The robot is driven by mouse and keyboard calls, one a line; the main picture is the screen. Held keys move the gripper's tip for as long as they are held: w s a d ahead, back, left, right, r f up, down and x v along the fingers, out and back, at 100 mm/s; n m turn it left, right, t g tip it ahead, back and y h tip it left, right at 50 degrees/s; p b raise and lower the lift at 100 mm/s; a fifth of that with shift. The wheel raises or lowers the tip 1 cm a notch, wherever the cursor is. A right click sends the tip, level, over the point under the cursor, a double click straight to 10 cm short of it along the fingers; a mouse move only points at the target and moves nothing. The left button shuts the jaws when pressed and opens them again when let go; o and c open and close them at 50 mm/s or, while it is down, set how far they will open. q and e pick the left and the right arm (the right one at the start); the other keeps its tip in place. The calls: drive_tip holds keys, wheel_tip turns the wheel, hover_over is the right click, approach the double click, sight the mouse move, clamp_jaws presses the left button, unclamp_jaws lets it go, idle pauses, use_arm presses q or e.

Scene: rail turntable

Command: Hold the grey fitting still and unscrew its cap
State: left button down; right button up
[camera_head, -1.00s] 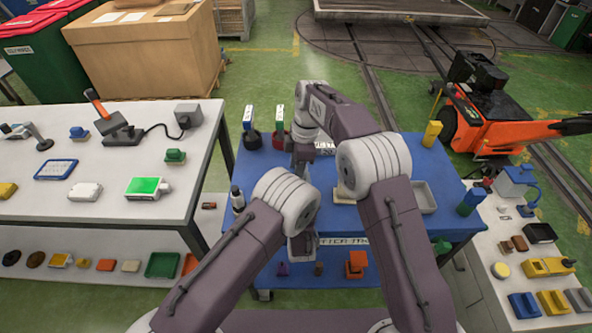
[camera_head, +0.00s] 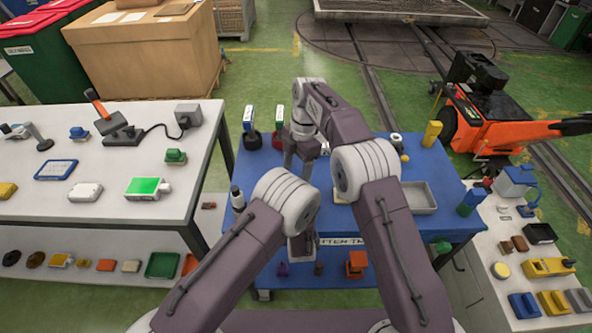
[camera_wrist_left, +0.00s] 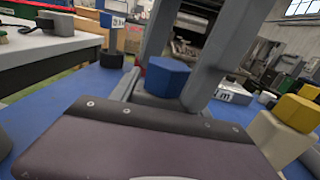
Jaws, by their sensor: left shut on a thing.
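The grey fitting (camera_wrist_left: 157,101) stands in my left gripper, mostly hidden by the gripper's dark body in the left wrist view. Its blue six-sided cap (camera_wrist_left: 168,76) is on top. My left gripper (camera_wrist_left: 165,97) is shut on the fitting, low over the blue table; in the head view my arms cover most of it. My right gripper (camera_head: 298,162) points down from above, fingers apart. In the left wrist view its two grey fingers stand on either side of the cap; whether they touch it cannot be told.
The blue table (camera_head: 350,222) also carries a cream fitting with a yellow cap (camera_wrist_left: 298,112), a grey tray (camera_head: 420,197) and a red-based holder (camera_head: 279,140) behind my right gripper. A white bench (camera_head: 110,190) stands at the left. Bare tabletop shows between them.

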drive_tip(key=shift+r, duration=0.1)
drive_tip(key=shift+r, duration=1.95)
drive_tip(key=m, duration=0.5)
drive_tip(key=shift+s+m+t, duration=0.1)
drive_tip(key=shift+m+t, duration=0.3)
drive_tip(key=m+t, duration=0.1)
drive_tip(key=m, duration=0.4)
drive_tip(key=shift+m, duration=0.4)
drive_tip(key=m, duration=0.6)
drive_tip(key=shift+t, duration=0.4)
drive_tip(key=m+h, duration=0.1)
drive_tip(key=m, duration=0.5)
drive_tip(key=shift+s+a, duration=0.1)
